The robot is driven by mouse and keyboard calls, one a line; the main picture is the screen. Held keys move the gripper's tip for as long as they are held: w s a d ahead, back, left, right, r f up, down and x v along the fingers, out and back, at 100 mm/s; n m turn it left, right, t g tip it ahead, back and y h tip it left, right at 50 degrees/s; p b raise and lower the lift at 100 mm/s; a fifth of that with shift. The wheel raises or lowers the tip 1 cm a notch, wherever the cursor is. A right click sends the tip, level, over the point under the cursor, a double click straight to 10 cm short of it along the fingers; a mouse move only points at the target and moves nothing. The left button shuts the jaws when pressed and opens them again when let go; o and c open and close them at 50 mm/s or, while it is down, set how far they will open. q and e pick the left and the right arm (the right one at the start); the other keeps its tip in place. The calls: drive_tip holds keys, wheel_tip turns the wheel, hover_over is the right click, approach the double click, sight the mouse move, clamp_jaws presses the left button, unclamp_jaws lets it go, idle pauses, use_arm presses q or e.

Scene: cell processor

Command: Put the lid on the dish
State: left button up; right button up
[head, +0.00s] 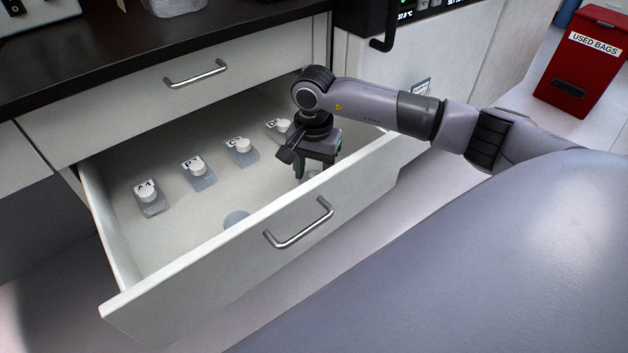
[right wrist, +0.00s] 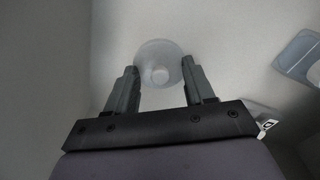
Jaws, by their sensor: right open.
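A round translucent disc with a small pale knob at its centre, which looks like the lid (right wrist: 160,54), lies on the drawer floor in the right wrist view. My right gripper (right wrist: 159,68) is open, with its fingers on either side of the knob in that picture; I cannot tell whether they touch it. My left gripper is out of view.
The open drawer (head: 115,246) has raised walls and a front handle (head: 300,226). Several labelled, white-capped bottles (head: 149,198) stand in a row along its back. A dark counter (head: 110,52) is above. A red bin (head: 580,65) stands far right.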

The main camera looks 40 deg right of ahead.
sight(314, 174)
drive_tip(key=shift+s+f, duration=0.15)
drive_tip(key=shift+f, duration=0.1)
drive_tip(key=c, duration=1)
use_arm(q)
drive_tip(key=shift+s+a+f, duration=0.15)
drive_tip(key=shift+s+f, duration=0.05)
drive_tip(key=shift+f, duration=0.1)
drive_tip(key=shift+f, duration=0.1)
use_arm(e)
wheel_tip(314, 174, up, 6)
drive_tip(key=p, duration=0.4)
drive_tip(key=shift+r, duration=0.15)
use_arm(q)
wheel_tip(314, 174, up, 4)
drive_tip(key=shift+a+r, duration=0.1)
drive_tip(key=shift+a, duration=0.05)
